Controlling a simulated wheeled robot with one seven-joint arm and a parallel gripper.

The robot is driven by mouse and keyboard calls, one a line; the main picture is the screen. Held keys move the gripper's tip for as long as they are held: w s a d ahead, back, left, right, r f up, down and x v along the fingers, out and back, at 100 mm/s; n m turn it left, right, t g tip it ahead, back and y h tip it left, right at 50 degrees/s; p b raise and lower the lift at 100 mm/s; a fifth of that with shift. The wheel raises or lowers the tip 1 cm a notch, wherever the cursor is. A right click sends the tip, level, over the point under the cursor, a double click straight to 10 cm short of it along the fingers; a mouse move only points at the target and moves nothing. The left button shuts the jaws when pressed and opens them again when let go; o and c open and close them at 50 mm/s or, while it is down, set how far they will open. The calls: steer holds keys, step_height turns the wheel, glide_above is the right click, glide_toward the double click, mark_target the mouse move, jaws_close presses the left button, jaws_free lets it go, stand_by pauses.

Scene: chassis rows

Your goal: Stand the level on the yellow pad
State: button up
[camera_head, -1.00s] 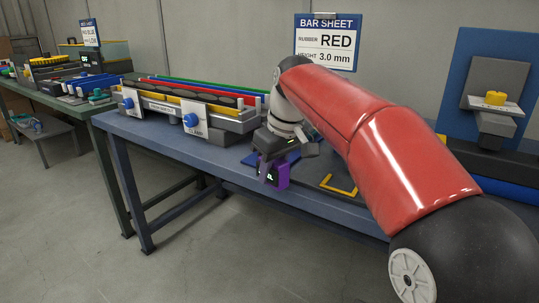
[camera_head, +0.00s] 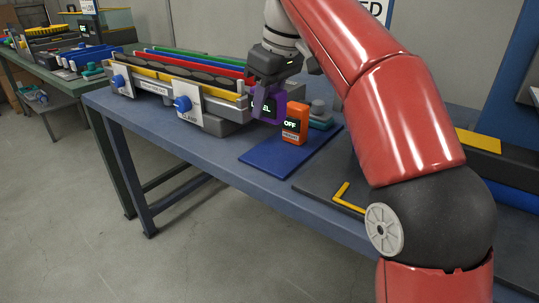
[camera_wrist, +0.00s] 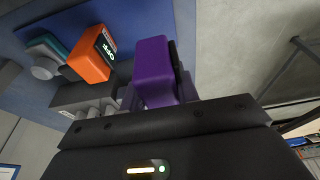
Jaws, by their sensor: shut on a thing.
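The purple level (camera_head: 264,106), with a lit display reading partly "EL", is in my gripper (camera_head: 268,84). It hangs above the blue bench beside the front right end of the chassis row, left of an orange device. In the wrist view the level (camera_wrist: 153,72) sticks out from between the jaws, which are mostly hidden behind the dark gripper body. A flat yellow surface (camera_head: 478,141) lies on a dark block at the right, partly behind my arm. I cannot tell if it is the yellow pad, as yellow strips (camera_head: 185,78) also run along the chassis row.
An orange device (camera_head: 295,124) reading "OFF" stands at the back of a blue mat (camera_head: 288,160), with a teal and grey item (camera_head: 320,118) behind. A yellow corner bracket (camera_head: 344,199) lies on a dark board. The chassis row (camera_head: 215,122) has blue knobs. The mat's front is clear.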

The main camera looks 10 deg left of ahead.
steer(key=b, duration=0.3)
glide_above(264, 157)
steer(key=d, duration=0.1)
steer(key=f, duration=0.7)
steer(key=shift+s+f, duration=0.3)
steer(key=shift+f, duration=0.8)
steer(key=shift+f, duration=0.2)
steer(key=o, duration=1.1)
